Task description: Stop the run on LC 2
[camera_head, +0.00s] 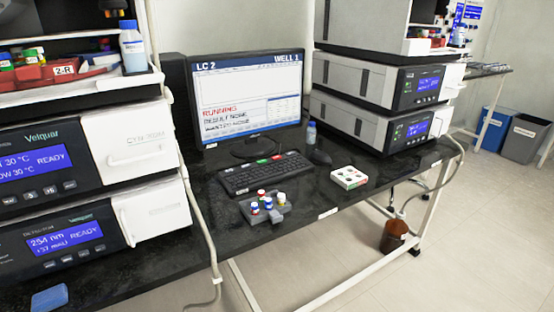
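The monitor (245,105) stands on the black bench in the middle of the view. Its screen reads "LC 2" at top left, "WELL 1" at top right and "RUNNING" in red lower down. The black keyboard (262,176) lies in front of it, with a few coloured keys, green and red among them, along its far edge. A dark mouse (320,158) sits to the right of the keyboard. Neither of my grippers shows in this view.
A grey vial block (265,212) with several capped vials sits in front of the keyboard, and a white rack (348,178) to its right. Instrument stacks stand left (52,167) and right (352,120). A small bottle (311,134) stands beside the monitor. A brown bottle (394,236) is on the floor.

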